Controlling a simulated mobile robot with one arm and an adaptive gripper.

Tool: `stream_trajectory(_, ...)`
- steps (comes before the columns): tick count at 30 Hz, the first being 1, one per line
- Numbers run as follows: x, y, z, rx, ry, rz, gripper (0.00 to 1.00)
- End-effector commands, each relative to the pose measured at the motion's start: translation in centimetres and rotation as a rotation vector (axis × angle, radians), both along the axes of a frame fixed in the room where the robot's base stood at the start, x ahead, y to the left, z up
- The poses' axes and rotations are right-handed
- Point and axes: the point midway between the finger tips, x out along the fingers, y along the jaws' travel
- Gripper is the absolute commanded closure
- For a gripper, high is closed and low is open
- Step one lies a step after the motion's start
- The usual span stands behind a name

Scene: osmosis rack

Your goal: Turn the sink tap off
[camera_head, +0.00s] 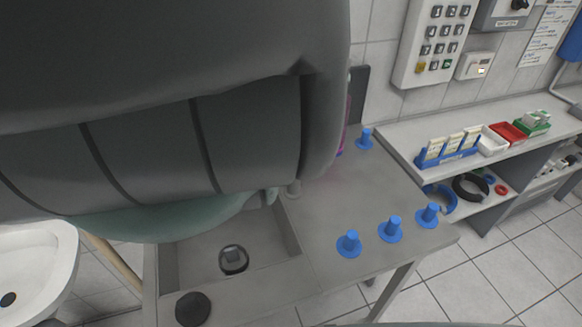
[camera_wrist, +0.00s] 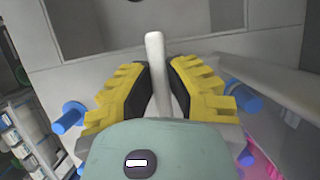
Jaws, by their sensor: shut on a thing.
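In the wrist view, my gripper (camera_wrist: 157,80) has yellow-ridged fingers closed on either side of a pale, rod-like part of the sink tap (camera_wrist: 154,48). The rod's rounded tip sticks out past the fingers, and its lower end is hidden behind my gripper's body. In the head view, the sink (camera_head: 200,275) is a grey basin with a round drain (camera_head: 233,260). My arm covers most of the tap area there, and my fingers cannot be seen. Which way the tap is turned, and whether water runs, I cannot tell.
Several blue pegs stand on the counter (camera_head: 350,200), including one at the front (camera_head: 349,244) and one at the back (camera_head: 365,139). A dark round disc (camera_head: 193,309) lies by the sink's front edge. A white basin (camera_head: 40,262) is at left, a shelf with trays (camera_head: 508,133) at right.

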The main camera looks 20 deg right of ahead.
Motion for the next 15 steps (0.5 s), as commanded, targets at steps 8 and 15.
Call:
stream_trajectory(8, 0.09, -0.09, -0.10, -0.005, -0.005, 0.042, 1.00)
stream_trajectory(15, 0.07, -0.09, -0.08, -0.005, -0.004, 0.044, 1.00)
